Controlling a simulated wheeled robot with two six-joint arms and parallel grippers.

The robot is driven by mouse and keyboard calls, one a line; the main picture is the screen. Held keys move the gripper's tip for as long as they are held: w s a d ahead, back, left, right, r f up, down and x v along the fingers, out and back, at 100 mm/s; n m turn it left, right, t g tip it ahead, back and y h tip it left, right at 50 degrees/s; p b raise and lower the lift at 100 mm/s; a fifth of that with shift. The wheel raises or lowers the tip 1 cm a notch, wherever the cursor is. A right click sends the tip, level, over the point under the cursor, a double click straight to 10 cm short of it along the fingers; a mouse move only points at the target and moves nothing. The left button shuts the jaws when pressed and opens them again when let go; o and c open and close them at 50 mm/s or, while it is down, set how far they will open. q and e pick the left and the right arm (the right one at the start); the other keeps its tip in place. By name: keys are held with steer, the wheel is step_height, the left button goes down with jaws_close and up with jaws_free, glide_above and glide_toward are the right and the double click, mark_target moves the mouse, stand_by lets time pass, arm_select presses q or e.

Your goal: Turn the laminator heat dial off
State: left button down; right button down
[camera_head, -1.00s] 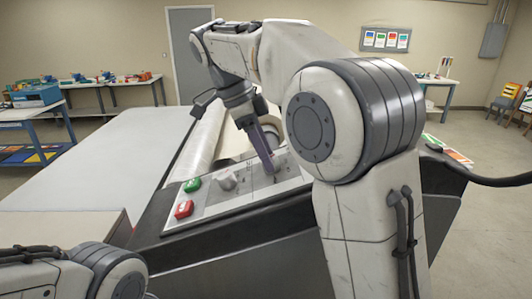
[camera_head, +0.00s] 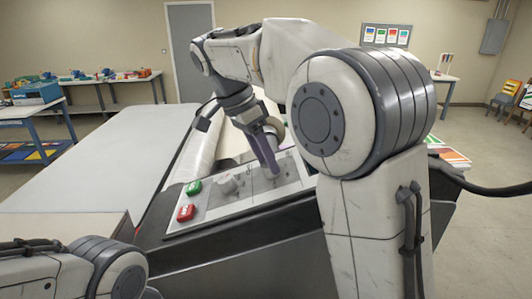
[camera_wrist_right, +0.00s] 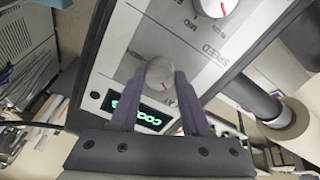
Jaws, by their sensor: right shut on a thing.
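The laminator control panel (camera_head: 215,207) slopes in front of me. In the right wrist view, the round grey dial (camera_wrist_right: 160,72) has a small red mark on its lower edge, and its printed label is partly hidden. My right gripper (camera_head: 273,174) reaches down to the panel; in the wrist view its two purple fingers (camera_wrist_right: 160,82) are shut on this dial, one on each side. In the head view the gripper covers the dial. A lit green display (camera_wrist_right: 140,112) lies beside the fingers, its text partly covered. My left gripper is out of view.
A second dial (camera_wrist_right: 215,5) with a red mark is near the printed word SPEED. A green button (camera_head: 194,187), a red button (camera_head: 186,212) and a grey knob (camera_head: 228,184) sit left of my gripper. A pale roll (camera_head: 205,140) and flat table (camera_head: 90,160) lie beyond.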

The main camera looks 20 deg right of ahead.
steer(key=n+p, duration=0.2)
steer(key=n, duration=0.3)
steer(key=shift+n, duration=0.4)
stand_by(0.4)
steer(key=shift+c, duration=1.8)
jaws_free()
steer(key=s+v, duration=0.1)
steer(key=v, duration=0.9)
steer(key=shift+w+r, duration=0.2)
steer(key=shift+w, duration=0.15)
